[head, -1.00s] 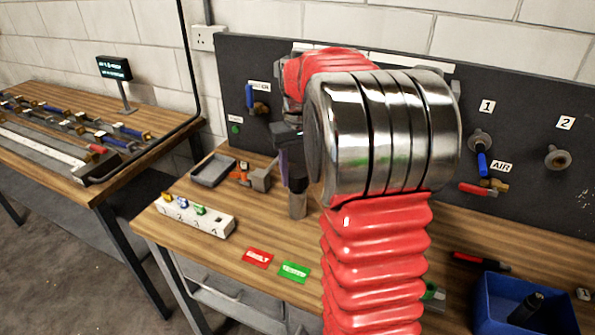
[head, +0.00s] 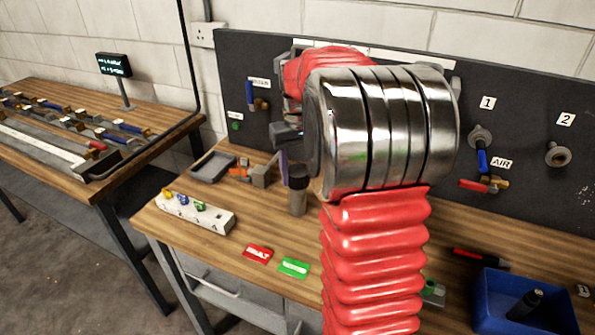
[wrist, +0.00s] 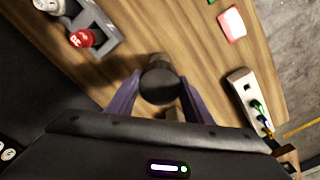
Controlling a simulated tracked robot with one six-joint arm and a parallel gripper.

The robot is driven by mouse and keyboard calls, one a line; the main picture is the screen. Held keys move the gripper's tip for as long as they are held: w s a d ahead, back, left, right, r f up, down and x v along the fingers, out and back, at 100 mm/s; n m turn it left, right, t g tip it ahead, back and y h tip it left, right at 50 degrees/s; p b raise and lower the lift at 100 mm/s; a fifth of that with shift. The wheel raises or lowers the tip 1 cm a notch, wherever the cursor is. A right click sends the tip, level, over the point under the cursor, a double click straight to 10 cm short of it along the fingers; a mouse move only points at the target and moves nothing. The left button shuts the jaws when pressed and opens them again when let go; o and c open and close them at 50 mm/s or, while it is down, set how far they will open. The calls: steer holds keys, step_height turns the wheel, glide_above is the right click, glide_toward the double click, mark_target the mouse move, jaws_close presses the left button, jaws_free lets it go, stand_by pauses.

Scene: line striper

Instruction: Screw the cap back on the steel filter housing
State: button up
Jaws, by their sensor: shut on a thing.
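The steel filter housing (head: 297,203) is a small grey cylinder standing upright on the wooden bench, left of my arm. The dark round cap (head: 298,177) is at its top, in line with it; I cannot tell how far the threads are engaged. In the wrist view the cap (wrist: 160,84) lies between the two purple fingers of my gripper (wrist: 160,92), which is shut on it. The cap hides most of the housing there. In the head view my arm hides part of the gripper.
A numbered white block (head: 195,213) with coloured plugs is at the front left. A red card (head: 258,254) and green card (head: 294,268) lie nearby. A grey tray (head: 212,166) sits behind. A blue bin (head: 525,300) stands at right. The dark panel (head: 400,60) rises behind.

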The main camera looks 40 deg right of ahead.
steer(key=shift+f, duration=0.95)
stand_by(1.5)
steer(key=o, duration=1.1)
steer(key=shift+c, duration=0.7)
steer(key=shift+n, duration=2.3)
steer(key=shift+n, duration=2.3)
